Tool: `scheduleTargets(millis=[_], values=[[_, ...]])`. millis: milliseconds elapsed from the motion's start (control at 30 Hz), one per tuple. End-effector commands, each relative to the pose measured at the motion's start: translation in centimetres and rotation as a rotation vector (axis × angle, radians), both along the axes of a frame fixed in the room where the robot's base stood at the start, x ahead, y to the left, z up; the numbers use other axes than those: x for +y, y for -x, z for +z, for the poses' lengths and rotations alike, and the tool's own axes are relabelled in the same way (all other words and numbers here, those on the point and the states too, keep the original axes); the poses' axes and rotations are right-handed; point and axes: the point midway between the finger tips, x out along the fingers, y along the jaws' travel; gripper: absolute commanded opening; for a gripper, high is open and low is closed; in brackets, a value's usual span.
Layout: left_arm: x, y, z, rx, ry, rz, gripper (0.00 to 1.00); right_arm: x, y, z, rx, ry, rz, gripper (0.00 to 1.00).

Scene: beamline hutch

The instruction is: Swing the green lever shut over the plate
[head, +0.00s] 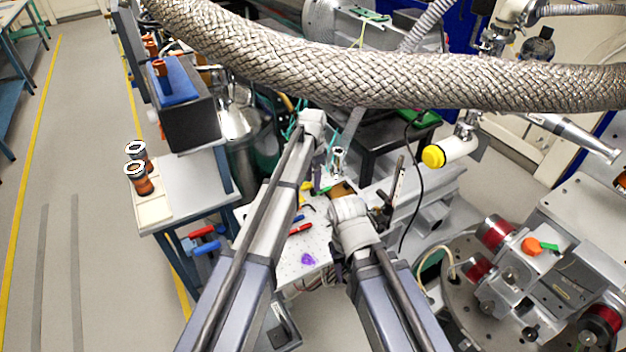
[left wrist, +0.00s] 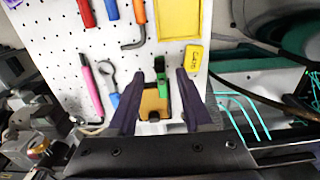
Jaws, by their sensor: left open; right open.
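In the head view the brown plate (head: 343,188) shows on the bench between my two arms.
A white pegboard surface (head: 308,240) carries several tools, including a red one (head: 300,229), and a purple piece (head: 308,259). A yellow tray (left wrist: 180,20) and yellow block (left wrist: 193,59) lie close to the lever. A thick braided hose (head: 400,78) crosses above.

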Motion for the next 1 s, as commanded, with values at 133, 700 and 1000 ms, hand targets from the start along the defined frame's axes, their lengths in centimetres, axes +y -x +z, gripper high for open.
scheduleTargets(millis=[133,700,1000], values=[[0.0,0.0,2.9,0.000,0.000,0.000,0.50,0.0,0.0,2.9,0.000,0.000,0.000,0.50],[0.0,0.0,4.5,0.000,0.000,0.000,0.50,0.0,0.0,4.5,0.000,0.000,0.000,0.50],[-0.3,4.1,4.5,0.004,-0.009,0.058,0.50,0.0,0.0,4.5,0.000,0.000,0.000,0.50]])
